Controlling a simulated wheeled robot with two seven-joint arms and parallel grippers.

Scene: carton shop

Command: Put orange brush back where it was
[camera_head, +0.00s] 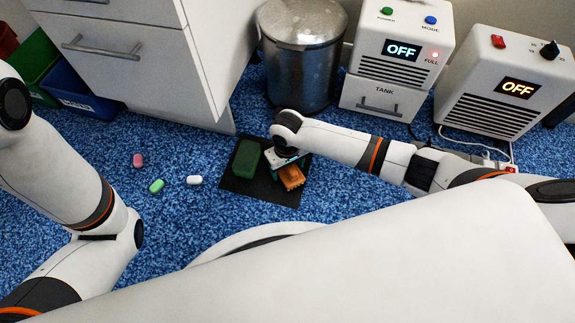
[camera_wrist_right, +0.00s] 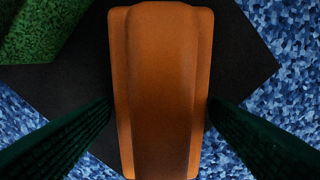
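The orange brush (camera_head: 291,177) is at the right part of a black mat (camera_head: 264,192) on the blue carpet. In the right wrist view the brush (camera_wrist_right: 160,90) lies between the two dark fingers of my right gripper (camera_wrist_right: 160,108). The fingertips meet its two long sides, so the gripper looks shut on it. In the head view my right gripper (camera_head: 287,160) points down over the mat and partly hides the brush. Whether the brush touches the mat is hard to tell. My left arm shows at the left, but its gripper is out of view.
A dark green block (camera_head: 247,158) lies on the mat, left of the brush. Pink (camera_head: 137,160), green (camera_head: 157,186) and white (camera_head: 194,180) capsule-shaped pieces lie on the carpet. A metal bin (camera_head: 300,60), white cabinet (camera_head: 120,45) and two machines (camera_head: 395,60) stand behind.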

